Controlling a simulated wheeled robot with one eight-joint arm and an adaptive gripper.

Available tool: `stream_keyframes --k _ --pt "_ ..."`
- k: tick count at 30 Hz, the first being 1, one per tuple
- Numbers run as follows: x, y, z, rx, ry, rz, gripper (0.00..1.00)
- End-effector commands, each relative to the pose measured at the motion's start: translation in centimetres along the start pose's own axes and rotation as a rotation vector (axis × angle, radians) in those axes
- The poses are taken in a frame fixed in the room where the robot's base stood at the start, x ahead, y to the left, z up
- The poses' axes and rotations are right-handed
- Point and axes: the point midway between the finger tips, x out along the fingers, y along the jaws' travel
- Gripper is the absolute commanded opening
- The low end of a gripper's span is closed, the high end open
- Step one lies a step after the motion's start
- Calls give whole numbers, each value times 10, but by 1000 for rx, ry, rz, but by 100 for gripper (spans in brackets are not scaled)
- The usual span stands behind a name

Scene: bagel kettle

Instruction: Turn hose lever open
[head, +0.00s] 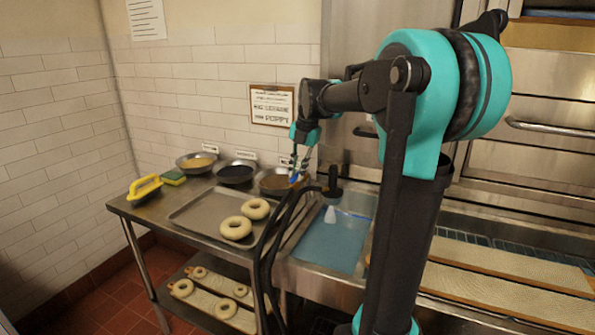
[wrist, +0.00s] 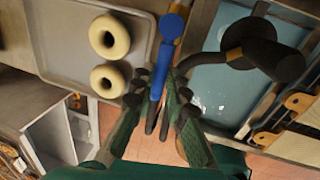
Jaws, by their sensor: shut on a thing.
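The hose lever (wrist: 163,62) is a blue bar with a round end, in the middle of the wrist view. In the head view a small part of the blue lever (head: 294,178) shows below my gripper (head: 301,158). In the wrist view my gripper (wrist: 158,92) is shut on the lever, with a finger on each side of it. The black hose (head: 266,255) hangs in loops beside the sink. Its black nozzle (head: 332,184) points down over the blue-looking sink basin (head: 328,248). A pale cone shows below the nozzle; I cannot tell if it is water.
A metal tray (head: 190,213) with two bagels (head: 236,228) lies left of the sink. Several bowls stand behind it, with a yellow-handled tool (head: 145,187) and a sponge (head: 173,177) at the left. Bagel boards (head: 510,264) lie at the right. More bagels sit on a lower shelf.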

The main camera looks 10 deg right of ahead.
Motion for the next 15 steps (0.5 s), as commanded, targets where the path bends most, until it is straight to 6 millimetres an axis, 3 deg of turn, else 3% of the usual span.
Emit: stream_keyframes --k 6,7,9,11,15 --pt "0 0 0 0 -1 -1 0" --pt "0 0 0 0 -1 -1 18" --pt "0 0 0 0 -1 -1 26" --pt "0 0 0 1 -1 -1 34" --pt "0 0 0 1 -1 -1 35"
